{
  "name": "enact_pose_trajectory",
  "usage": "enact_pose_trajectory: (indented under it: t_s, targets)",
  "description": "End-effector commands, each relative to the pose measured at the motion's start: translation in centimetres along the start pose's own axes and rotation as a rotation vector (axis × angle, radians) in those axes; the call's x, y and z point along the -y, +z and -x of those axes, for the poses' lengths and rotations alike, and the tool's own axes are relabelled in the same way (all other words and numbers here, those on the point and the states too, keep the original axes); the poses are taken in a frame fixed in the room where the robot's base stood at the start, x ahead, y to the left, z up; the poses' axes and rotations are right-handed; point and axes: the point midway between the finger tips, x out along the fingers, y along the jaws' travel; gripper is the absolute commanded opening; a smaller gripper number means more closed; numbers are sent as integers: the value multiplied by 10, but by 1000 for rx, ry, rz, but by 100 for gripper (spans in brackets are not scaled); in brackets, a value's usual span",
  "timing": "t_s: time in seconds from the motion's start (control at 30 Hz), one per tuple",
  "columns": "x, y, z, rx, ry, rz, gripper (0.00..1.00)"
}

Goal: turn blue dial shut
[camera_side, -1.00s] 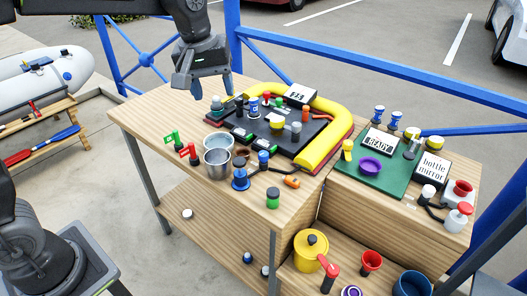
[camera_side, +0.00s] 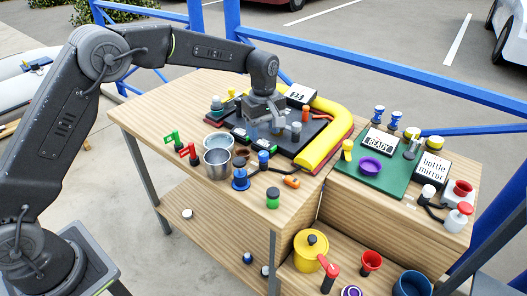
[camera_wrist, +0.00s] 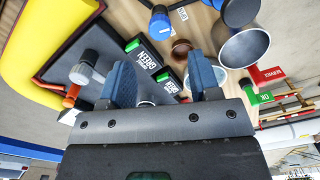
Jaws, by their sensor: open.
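My gripper (camera_side: 263,127) is lowered over the black panel (camera_side: 305,139), fingers pointing down. In the wrist view my gripper (camera_wrist: 162,78) has its two blue fingers spread apart. A small pale round edge (camera_wrist: 146,103) shows between them, mostly hidden by the gripper body; I cannot tell for certain that it is the blue dial. The blue-topped dial seen on the panel earlier is hidden behind my gripper in the side view. No contact with it can be made out.
A grey-capped post (camera_side: 296,128) stands close right of the gripper. A yellow padded tube (camera_side: 319,146) borders the panel. A green board (camera_side: 385,176) lies to the right.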

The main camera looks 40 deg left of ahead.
Motion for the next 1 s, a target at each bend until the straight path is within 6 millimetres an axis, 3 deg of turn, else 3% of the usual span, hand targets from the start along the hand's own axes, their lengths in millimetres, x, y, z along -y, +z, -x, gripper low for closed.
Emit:
enact_pose_trajectory:
  t_s: [0.2,0.4,0.8,1.0]
  targets:
    - [0,0,-45,1,-3,-1,57]
    - [0,0,-69,0,-1,-1,57]
    - [0,0,-78,0,1,-1,57]
    - [0,0,-77,0,1,-1,40]
